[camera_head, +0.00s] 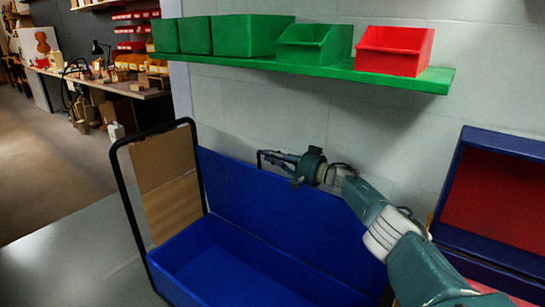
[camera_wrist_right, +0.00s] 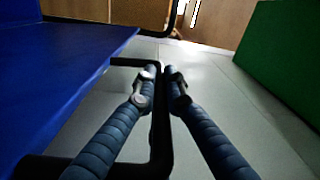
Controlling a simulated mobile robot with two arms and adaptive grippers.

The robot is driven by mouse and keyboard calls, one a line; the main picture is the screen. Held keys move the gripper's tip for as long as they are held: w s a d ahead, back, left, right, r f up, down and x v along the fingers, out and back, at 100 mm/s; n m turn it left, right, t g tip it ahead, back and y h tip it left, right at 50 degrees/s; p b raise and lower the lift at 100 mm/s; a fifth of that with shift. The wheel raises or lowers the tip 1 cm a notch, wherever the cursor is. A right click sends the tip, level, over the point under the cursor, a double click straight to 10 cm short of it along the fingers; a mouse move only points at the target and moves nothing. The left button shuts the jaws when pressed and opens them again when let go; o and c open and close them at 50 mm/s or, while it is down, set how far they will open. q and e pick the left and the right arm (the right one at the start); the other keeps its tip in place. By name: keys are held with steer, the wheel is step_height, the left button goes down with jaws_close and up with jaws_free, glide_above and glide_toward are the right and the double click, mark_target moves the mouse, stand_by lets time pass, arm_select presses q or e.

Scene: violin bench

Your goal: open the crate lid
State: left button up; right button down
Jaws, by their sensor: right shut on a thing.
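The blue crate (camera_head: 215,280) is at the lower middle of the head view, its inside visible and empty where I can see it. Its blue lid (camera_head: 255,205) stands raised, roughly upright, along the crate's back side by the wall. The lid also shows at the left of the wrist view (camera_wrist_right: 50,65). My right gripper (camera_head: 272,158) is at the lid's top edge, shut on the black bar handle (camera_wrist_right: 160,130), which passes between its two fingers. My right arm hides part of the lid's right end. My left gripper is not in view.
A green shelf (camera_head: 315,71) with green bins (camera_head: 250,35) and a red bin (camera_head: 395,50) is on the wall above my gripper. A black tube frame (camera_head: 125,190) stands at the crate's left end. An open red-lined case (camera_head: 495,200) is at the right.

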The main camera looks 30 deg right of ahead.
steer(key=shift+f, duration=0.1)
steer(key=c, duration=1.8)
jaws_free()
steer(key=shift+s+d, duration=0.1)
step_height(320, 180, up, 10)
steer(key=shift+r, duration=0.1)
